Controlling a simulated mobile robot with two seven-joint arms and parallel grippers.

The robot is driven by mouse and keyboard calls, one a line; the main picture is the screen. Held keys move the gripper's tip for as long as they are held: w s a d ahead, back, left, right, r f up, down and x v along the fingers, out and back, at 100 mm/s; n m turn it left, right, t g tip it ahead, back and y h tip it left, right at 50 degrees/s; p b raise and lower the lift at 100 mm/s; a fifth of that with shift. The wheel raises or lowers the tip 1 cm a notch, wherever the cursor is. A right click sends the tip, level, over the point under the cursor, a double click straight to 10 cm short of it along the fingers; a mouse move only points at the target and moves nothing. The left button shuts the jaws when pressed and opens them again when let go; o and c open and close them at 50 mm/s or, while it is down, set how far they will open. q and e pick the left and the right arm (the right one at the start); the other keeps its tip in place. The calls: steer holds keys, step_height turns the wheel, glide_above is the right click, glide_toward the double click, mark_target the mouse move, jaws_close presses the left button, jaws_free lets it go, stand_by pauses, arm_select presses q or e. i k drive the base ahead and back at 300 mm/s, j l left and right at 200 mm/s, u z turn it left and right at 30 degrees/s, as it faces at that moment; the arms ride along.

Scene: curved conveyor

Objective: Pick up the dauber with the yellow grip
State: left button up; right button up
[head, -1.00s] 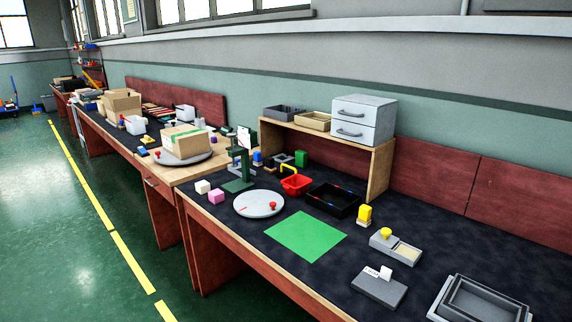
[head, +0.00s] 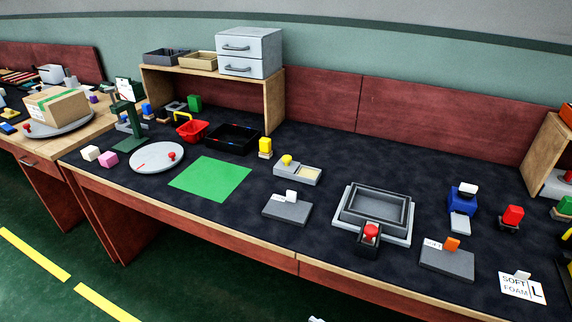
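A yellow-gripped piece (head: 265,146) stands upright on the dark bench top, left of centre, with a small pale and dark base. Just right of it, a round yellow knob (head: 287,160) sits at the left end of a grey tray (head: 310,179) with a cream pad. Both have yellow tops; at this size I cannot tell for certain which is the dauber. Neither of my grippers shows in the head view. A small white shape at the bottom edge is too cut off to identify.
A green mat (head: 210,178) and round grey plate (head: 157,158) lie left. A grey block (head: 287,210) is in front of the tray. Nested grey trays (head: 345,222) and a red-topped piece (head: 513,217) stand right. A wooden shelf (head: 274,105) is behind. Bench between is clear.

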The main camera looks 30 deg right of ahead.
mark_target(266, 151)
steer(key=z, duration=1.1)
steer(key=j+z, duration=0.1)
steer(key=z, duration=0.3)
steer(key=j+z, duration=0.1)
steer(key=z, duration=0.3)
steer(key=j+z, duration=0.1)
steer(key=z, duration=0.3)
steer(key=k+j+z, duration=0.1)
steer(key=j+z, duration=0.25)
steer(key=k+j+z, duration=0.15)
steer(key=j+z, duration=0.25)
steer(key=k+j+z, duration=0.15)
steer(key=j, duration=0.3)
steer(key=k+j+z, duration=0.15)
steer(key=k+j, duration=0.25)
